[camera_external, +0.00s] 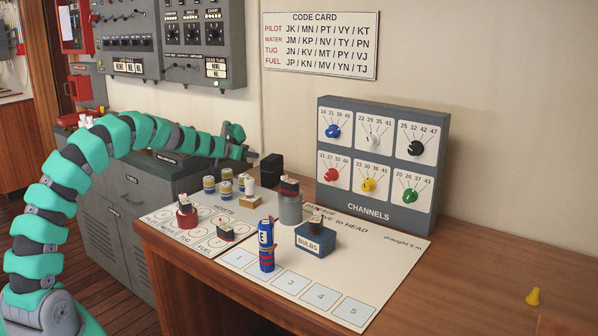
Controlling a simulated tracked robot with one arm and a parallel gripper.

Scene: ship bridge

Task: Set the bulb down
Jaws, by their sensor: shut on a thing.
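My gripper (244,149) is at the end of the green arm, raised above the back left part of the desk. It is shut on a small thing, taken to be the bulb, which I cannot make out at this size. A blue box labelled BULBS (315,246) stands on the white sheet (385,262), to the right of and lower than my gripper. A small dark and white piece shows at the top of the box.
A blue cylinder (266,252) stands near numbered squares on the sheet. Behind are a grey canister (291,210) and several small jars (209,187). The grey CHANNELS panel (375,209) stands at the back. A yellow piece (533,297) lies right; the desk around it is clear.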

